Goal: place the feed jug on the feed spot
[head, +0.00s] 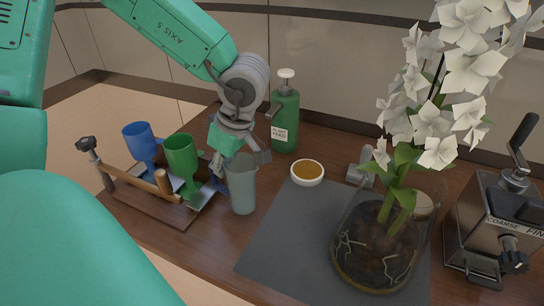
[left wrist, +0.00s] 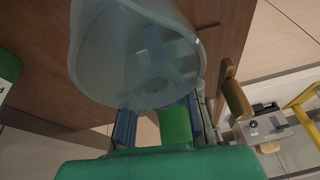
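The green bottle (head: 285,122) with a white pump top and a "PLANT FEED" label is the likeliest feed jug. It stands upright at the back of the brown table. No marked feed spot can be made out. My left gripper (head: 228,163) points down at a translucent grey-blue tumbler (head: 243,188), left of the bottle. In the left wrist view, the tumbler (left wrist: 130,55) fills the upper middle and my gripper's parted fingers (left wrist: 160,125) reach to it. Whether they press on it cannot be told. My right gripper is not in view.
A wooden rack (head: 150,190) with a blue goblet (head: 140,143) and a green goblet (head: 182,160) stands left. A small amber-filled dish (head: 307,172) sits by the dark mat (head: 282,235). A glass orchid vase (head: 372,255) and a metal grinder (head: 495,225) stand right.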

